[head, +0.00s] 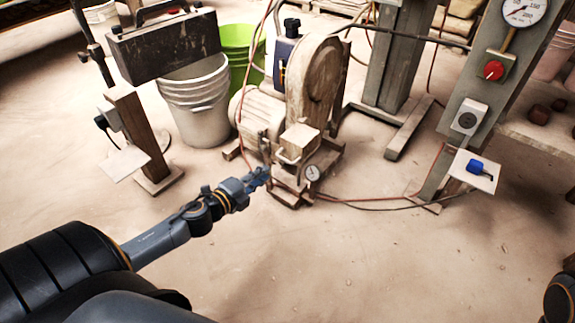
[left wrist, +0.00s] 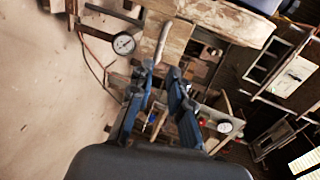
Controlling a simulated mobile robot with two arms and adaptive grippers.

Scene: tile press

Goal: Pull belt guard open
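The belt guard (head: 315,80) is a tall, rounded brown cover on the motor-and-pump unit, and looks closed. Low on the unit's front is a small box (head: 300,136) with a pale bar handle (head: 284,157). My left gripper (head: 264,174) is close in front of the unit, by that handle. In the left wrist view its two blue fingers (left wrist: 162,72) are apart, with a pale bar (left wrist: 163,42) just beyond the tips, roughly in line with the gap. I cannot tell whether they touch it. My right gripper is out of view.
A small gauge (head: 312,173) sits right beside the handle. Hoses (head: 370,207) run along the floor to the right. A white bucket (head: 196,105) and a green bucket (head: 237,50) stand behind left. A post with a red knob (head: 493,70) stands right. The front floor is clear.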

